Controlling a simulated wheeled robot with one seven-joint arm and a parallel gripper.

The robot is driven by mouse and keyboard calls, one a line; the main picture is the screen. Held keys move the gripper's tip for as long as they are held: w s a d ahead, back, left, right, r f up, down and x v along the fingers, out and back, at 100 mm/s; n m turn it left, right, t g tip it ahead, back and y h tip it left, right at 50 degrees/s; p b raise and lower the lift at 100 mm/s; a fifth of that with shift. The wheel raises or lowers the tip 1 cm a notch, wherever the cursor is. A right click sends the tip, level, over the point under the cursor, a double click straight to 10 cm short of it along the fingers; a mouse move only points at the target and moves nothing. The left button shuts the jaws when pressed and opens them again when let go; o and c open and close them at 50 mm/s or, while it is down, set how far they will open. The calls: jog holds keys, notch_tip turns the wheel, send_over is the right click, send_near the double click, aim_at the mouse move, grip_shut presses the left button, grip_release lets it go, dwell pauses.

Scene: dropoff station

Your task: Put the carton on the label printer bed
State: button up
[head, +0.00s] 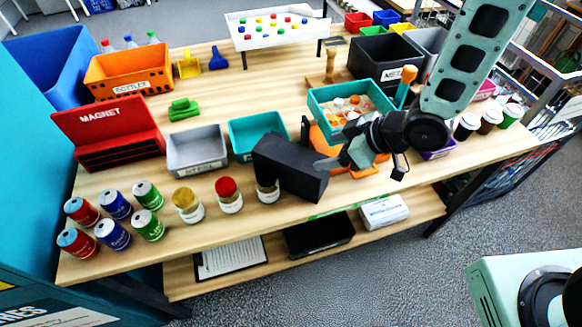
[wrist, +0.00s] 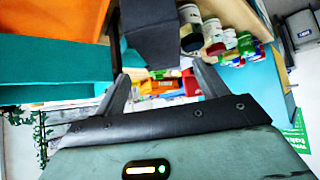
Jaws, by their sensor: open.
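No thing is clearly marked as the carton or the label printer bed. A small white box with print on its side (head: 384,211) lies on the lower shelf and looks most like a carton. A flat black unit (head: 318,235) lies left of it on that shelf; I cannot tell if it is the printer. A dark grey block (head: 295,170) sits on the tabletop near the front edge. My gripper (head: 335,160) is open just right of the block, above the table. In the wrist view, the block (wrist: 150,35) shows beyond the open fingers (wrist: 163,78); contact is unclear.
Jars (head: 228,195) and several cans (head: 148,195) stand along the front left. A teal crate (head: 318,98) stands beyond my gripper. Cups (head: 467,127) stand at right. A clipboard (head: 231,258) lies on the lower shelf.

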aim_at(301, 158)
jog(key=p+x, duration=0.2)
jog(key=x, duration=0.5)
jog(key=shift+w+a+f, duration=0.1)
jog(key=shift+a+f, duration=0.05)
jog(key=shift+a, duration=0.05)
jog(key=shift+w+a+f+p, duration=0.2)
jog(key=shift+a+f+p, duration=0.2)
jog(key=shift+p, duration=0.3)
jog(key=shift+p+x, duration=1)
jog(key=shift+x, duration=1.05)
jog(key=c, duration=1.1)
jog(key=shift+r, duration=0.15)
